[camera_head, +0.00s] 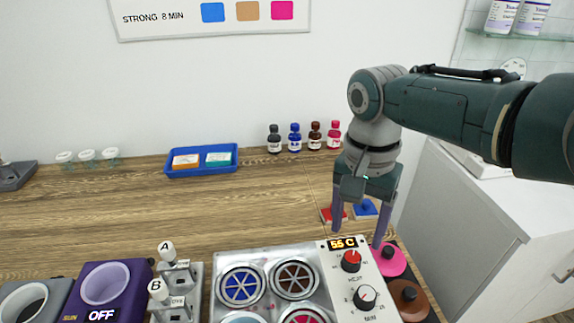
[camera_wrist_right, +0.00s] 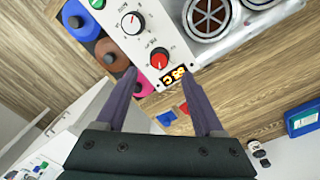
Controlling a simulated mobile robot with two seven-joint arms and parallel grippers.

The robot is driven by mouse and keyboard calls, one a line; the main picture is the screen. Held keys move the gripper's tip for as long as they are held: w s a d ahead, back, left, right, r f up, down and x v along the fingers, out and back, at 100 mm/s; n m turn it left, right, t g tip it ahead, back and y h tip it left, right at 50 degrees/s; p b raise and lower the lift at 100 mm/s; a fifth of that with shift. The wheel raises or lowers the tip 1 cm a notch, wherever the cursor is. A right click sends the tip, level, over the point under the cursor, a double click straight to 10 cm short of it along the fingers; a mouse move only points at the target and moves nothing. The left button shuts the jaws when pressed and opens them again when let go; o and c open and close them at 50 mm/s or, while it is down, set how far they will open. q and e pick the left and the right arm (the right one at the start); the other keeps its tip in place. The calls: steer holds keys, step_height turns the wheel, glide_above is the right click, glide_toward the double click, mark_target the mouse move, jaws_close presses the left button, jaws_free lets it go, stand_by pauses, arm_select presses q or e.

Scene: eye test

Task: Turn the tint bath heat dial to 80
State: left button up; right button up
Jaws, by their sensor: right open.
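The tint bath (camera_head: 228,303) is a metal unit at the front with several round spoked wells and a pale control panel (camera_head: 338,283) on its right. The red heat dial (camera_head: 351,261) sits near the panel's far end, below a display (camera_head: 343,243) that appears to read 55 C. A black-and-white dial (camera_head: 365,297) is nearer the front. My right gripper (camera_head: 358,237) is open and empty, pointing down above the panel's far end. In the right wrist view the red dial (camera_wrist_right: 160,59) shows between the gripper's fingertips (camera_wrist_right: 160,74), apart from both. My left gripper is out of view.
Pink (camera_head: 392,260) and brown (camera_head: 408,299) round-topped items stand close on the panel's right. Red and blue small pieces (camera_head: 364,209) lie behind it. A purple device marked OFF (camera_head: 108,288) is at front left. The wooden counter's middle is clear.

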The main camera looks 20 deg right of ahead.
mark_target(350, 256)
step_height(350, 256, up, 3)
steer(key=shift+r+p, duration=0.2)
steer(key=shift+p, duration=0.2)
steer(key=s+a+f+n+t, duration=0.1)
steer(key=s+a+f+n, duration=0.2)
steer(key=s+a+n, duration=0.4)
steer(key=s+d+r+n+t, duration=0.1)
steer(key=s+r+n, duration=0.2)
steer(key=s, duration=0.4)
steer(key=s+r+n+t, duration=0.2)
steer(key=s+r+n, duration=0.15)
steer(key=s, duration=0.35)
step_height(350, 256, up, 30)
steer(key=p, duration=2.8)
steer(key=shift+d, duration=0.2)
